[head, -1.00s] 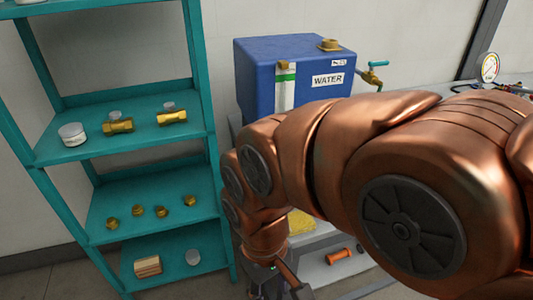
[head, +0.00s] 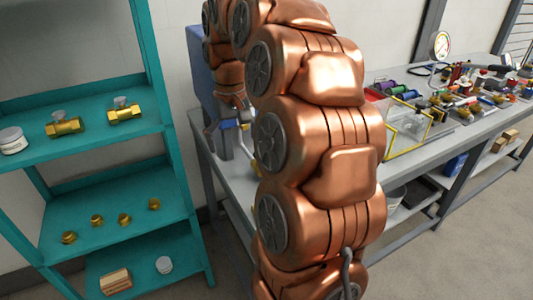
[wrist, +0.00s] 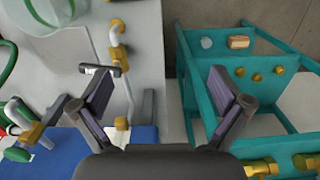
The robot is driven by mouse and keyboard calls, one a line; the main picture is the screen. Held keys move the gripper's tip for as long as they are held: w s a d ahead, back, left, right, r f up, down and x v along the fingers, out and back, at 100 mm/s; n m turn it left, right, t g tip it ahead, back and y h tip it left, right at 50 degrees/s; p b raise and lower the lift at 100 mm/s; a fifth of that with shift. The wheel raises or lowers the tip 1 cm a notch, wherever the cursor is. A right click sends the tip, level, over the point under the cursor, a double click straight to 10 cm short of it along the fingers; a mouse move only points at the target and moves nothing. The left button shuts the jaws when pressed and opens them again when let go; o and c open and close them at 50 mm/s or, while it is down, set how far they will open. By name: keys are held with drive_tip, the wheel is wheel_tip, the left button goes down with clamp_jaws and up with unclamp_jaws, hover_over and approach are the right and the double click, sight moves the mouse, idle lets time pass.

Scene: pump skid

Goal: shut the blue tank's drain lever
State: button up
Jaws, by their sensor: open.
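The blue tank (head: 200,65) is mostly hidden behind my arm in the head view. In the wrist view its blue body (wrist: 70,155) fills the lower left corner. A brass valve (wrist: 32,132) with a grey piece on it shows at the far left there. A dark bar with a pale end (wrist: 100,70) lies near a bent pipe with a brass end (wrist: 118,40); I cannot tell which part is the drain lever. My gripper (wrist: 160,105) is open and empty, its fingers spread wide, apart from the pipe. It shows small in the head view (head: 232,118).
A teal shelf (head: 125,148) with brass fittings and a jar stands at the left, close to the table. The grey bench (head: 420,160) runs right, with a clear box and many small parts. Floor is free in front.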

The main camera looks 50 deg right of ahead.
drive_tip(key=d+m, duration=0.1)
drive_tip(key=d, duration=0.3)
drive_tip(key=d+b, duration=0.1)
drive_tip(key=d, duration=0.3)
drive_tip(key=d+f+m, duration=0.1)
drive_tip(key=d, duration=0.3)
drive_tip(key=shift+w+d+f+m, duration=0.1)
drive_tip(key=shift+w+m, duration=0.2)
drive_tip(key=shift+w, duration=0.1)
drive_tip(key=shift+f+p, duration=0.3)
drive_tip(key=shift+f, duration=3.5)
drive_tip(key=c, duration=1)
drive_tip(key=shift+w+d+n, duration=0.1)
drive_tip(key=shift+w+n, duration=0.05)
drive_tip(key=shift+n, duration=0.65)
drive_tip(key=shift+w+n, duration=0.15)
drive_tip(key=shift+n, duration=0.65)
drive_tip(key=shift+c, duration=0.2)
drive_tip(key=o, duration=1)
drive_tip(key=shift+o, duration=0.2)
